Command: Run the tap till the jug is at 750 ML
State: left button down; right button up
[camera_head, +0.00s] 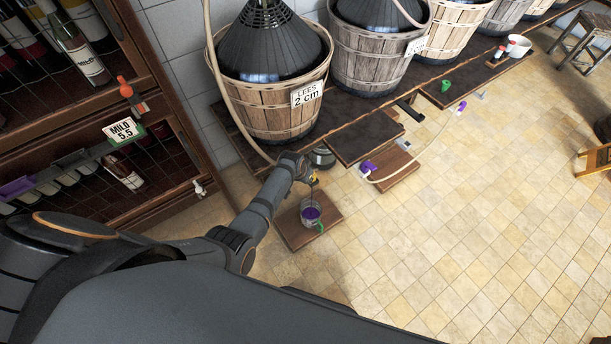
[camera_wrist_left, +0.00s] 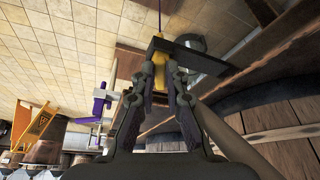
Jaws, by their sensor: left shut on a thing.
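The jug (camera_head: 311,214) is a small clear vessel with dark purple in it and a green part at its side. It stands upright on a wooden board (camera_head: 293,236) on the floor; its level marks are too small to read. The yellow tap handle (camera_head: 315,177) is just above the jug, below the front basket. My left gripper (camera_head: 308,177) is at the tap. In the left wrist view my left gripper (camera_wrist_left: 167,78) is shut on the yellow handle (camera_wrist_left: 148,77). My right gripper is out of view.
Wicker-clad demijohns stand on a low shelf; the nearest basket (camera_head: 268,108) has a "LEES 2 cm" label (camera_head: 308,94). A hose (camera_head: 419,155) with purple clips lies right of the jug. A bottle rack (camera_head: 105,150) stands left.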

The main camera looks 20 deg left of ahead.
pick_arm(q)
jog(key=c, duration=1.4)
grip_release()
jog(key=shift+o, duration=0.2)
jog(key=shift+r, duration=0.1)
jog(key=v, duration=1.1)
jog(key=shift+s+r, duration=0.25)
jog(key=shift+r, duration=0.1)
jog(key=shift+a+f, duration=0.1)
